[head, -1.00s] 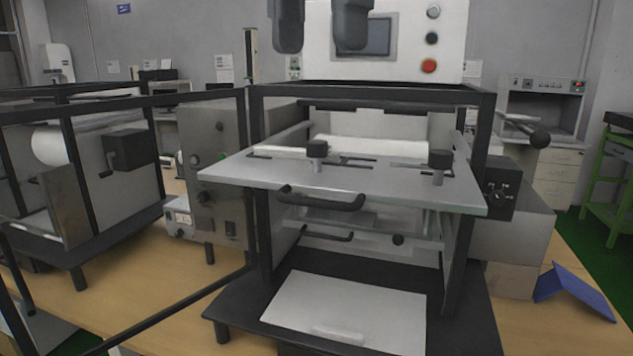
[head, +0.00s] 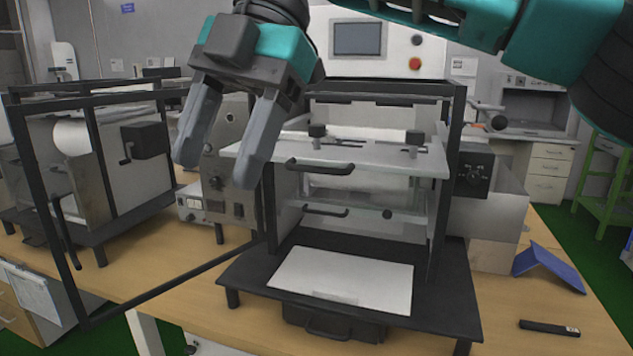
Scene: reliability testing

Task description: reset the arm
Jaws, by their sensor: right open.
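My right gripper (head: 216,168) hangs in the upper left-middle of the head view, with its teal and dark grey body above two grey fingers. The fingers point down, stand apart and hold nothing. It appears in front of the grey control box and the left end of the testing machine's shelf (head: 350,153); I cannot tell the gap in depth. My right arm (head: 540,45), teal and black, crosses the top right of the view and hides part of the background. My left gripper is not in view.
The testing machine (head: 455,190) has a black frame, handles and a white panel with a red button (head: 415,63). A black-framed machine (head: 95,170) stands at left. A blue folded piece (head: 547,265) and a small black object (head: 549,328) lie on the wooden table (head: 520,310).

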